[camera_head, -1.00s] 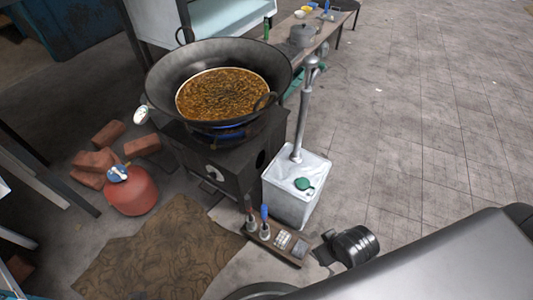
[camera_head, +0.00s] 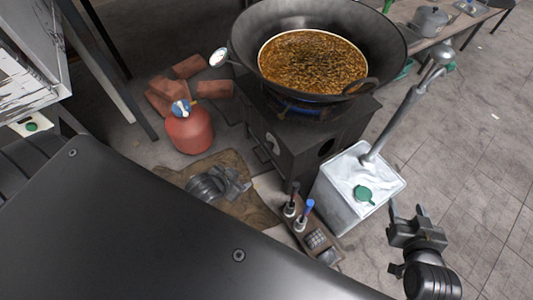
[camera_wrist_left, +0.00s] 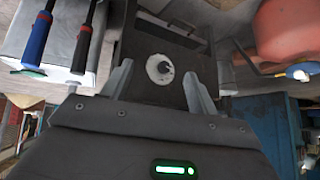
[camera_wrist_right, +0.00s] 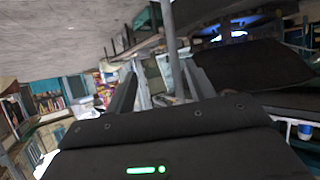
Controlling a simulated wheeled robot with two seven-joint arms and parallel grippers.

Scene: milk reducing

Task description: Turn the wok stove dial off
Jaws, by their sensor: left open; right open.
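The wok stove (camera_head: 305,145) is a dark box with a large wok (camera_head: 390,40) of brown food on top. A blue flame shows beneath the wok. The dial (camera_wrist_left: 160,68) is a round white plate with a dark knob on the stove's front, seen in the left wrist view. My left gripper (camera_head: 240,180) is open and empty in front of the stove. In the left wrist view its fingers frame the dial from either side, apart from it. My right gripper (camera_head: 407,210) is open and empty, right of the white canister.
A low tray (camera_head: 318,238) with blue- and dark-handled tools sits in front.

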